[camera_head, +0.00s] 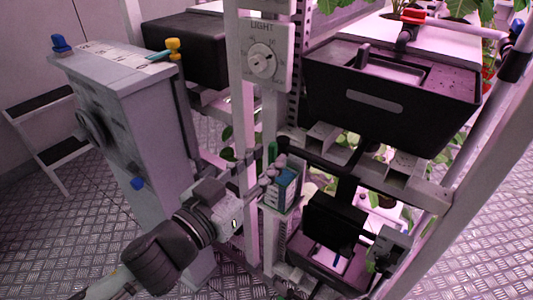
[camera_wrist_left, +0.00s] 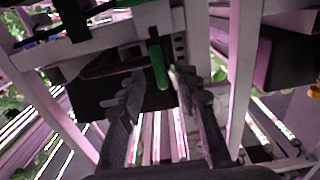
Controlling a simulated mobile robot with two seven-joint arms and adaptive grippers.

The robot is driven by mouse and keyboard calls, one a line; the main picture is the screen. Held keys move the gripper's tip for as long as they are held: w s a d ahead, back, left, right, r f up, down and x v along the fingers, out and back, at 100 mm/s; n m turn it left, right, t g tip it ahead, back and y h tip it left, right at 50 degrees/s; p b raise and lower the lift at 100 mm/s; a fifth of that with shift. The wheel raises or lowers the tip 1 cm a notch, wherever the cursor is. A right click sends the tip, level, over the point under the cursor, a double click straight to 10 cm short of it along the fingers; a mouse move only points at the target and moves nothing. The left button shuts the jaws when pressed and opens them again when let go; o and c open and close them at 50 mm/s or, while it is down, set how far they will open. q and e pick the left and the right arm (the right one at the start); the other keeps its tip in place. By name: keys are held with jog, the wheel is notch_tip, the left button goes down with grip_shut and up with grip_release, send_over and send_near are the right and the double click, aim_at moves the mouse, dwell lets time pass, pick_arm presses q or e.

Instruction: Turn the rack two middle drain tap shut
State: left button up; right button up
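A green tap handle (camera_head: 272,150) shows in the head view at the rack post, just beside the tips of my left gripper (camera_head: 264,162). In the left wrist view, the green handle (camera_wrist_left: 158,65) hangs roughly upright ahead of a dark tray (camera_wrist_left: 100,92). My left gripper (camera_wrist_left: 157,82) is open there, with one finger on each side of the handle's line. The handle's lower end is near the fingertips; I cannot tell whether they touch it. The tap body is mostly hidden. My right gripper is in neither view.
A LIGHT dial box (camera_head: 268,55) is on the post above. A black tray (camera_head: 390,100) sits at upper right, and a lower black bin (camera_head: 335,225) below. A small blue-and-white box (camera_head: 284,188) is close to my left gripper. A grey cabinet (camera_head: 130,120) stands left.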

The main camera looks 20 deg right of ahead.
pick_arm(q)
jog(key=shift+w+d, duration=0.4)
jog(key=shift+d, duration=0.1)
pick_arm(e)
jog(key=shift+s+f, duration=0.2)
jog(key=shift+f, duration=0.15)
pick_arm(q)
grip_shut()
